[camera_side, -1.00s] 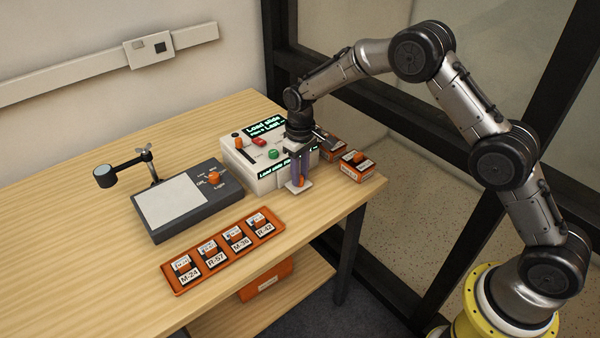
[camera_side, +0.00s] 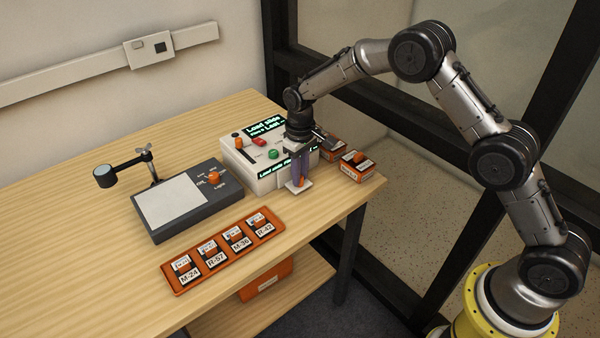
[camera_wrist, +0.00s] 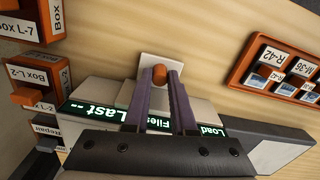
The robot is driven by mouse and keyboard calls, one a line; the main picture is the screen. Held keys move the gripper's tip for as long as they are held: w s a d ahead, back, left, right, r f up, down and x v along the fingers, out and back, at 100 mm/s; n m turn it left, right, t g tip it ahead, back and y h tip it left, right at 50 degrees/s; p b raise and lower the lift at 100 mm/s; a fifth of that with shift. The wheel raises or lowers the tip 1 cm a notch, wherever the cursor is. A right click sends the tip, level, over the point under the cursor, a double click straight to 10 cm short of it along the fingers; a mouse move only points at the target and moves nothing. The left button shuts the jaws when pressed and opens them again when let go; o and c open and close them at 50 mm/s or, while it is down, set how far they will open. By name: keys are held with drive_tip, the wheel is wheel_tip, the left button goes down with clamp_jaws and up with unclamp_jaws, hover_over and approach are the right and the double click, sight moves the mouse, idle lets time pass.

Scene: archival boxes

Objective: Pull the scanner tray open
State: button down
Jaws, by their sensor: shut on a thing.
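The scanner (camera_side: 257,162) is a white box with green-lit displays and red and green buttons, on the table's right part. Its pale tray (camera_side: 303,187) sticks out a little from the front face, and it also shows in the wrist view (camera_wrist: 149,64). An orange knob (camera_wrist: 159,74) stands on the tray. My gripper (camera_side: 299,182) points down in front of the scanner, its two purple fingers closed around the orange knob. In the wrist view my gripper (camera_wrist: 161,80) covers part of the display, and the fingers hide the knob's sides.
An orange slide holder (camera_side: 222,250) with several labelled slides lies at the front edge. A light box (camera_side: 187,200) with a magnifier arm (camera_side: 105,175) stands left of the scanner. Small orange-and-white boxes (camera_side: 357,168) sit right of the scanner. The table's left side is clear.

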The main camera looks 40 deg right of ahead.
idle(0.5)
drive_tip(key=s, duration=0.8)
drive_tip(key=shift+s, duration=0.4)
drive_tip(key=c, duration=0.7)
unclamp_jaws()
drive_tip(key=shift+c, duration=0.2)
drive_tip(key=shift+r, duration=0.15)
wheel_tip(320, 180, up, 14)
drive_tip(key=shift+f, duration=0.2)
drive_tip(key=shift+d, duration=0.1)
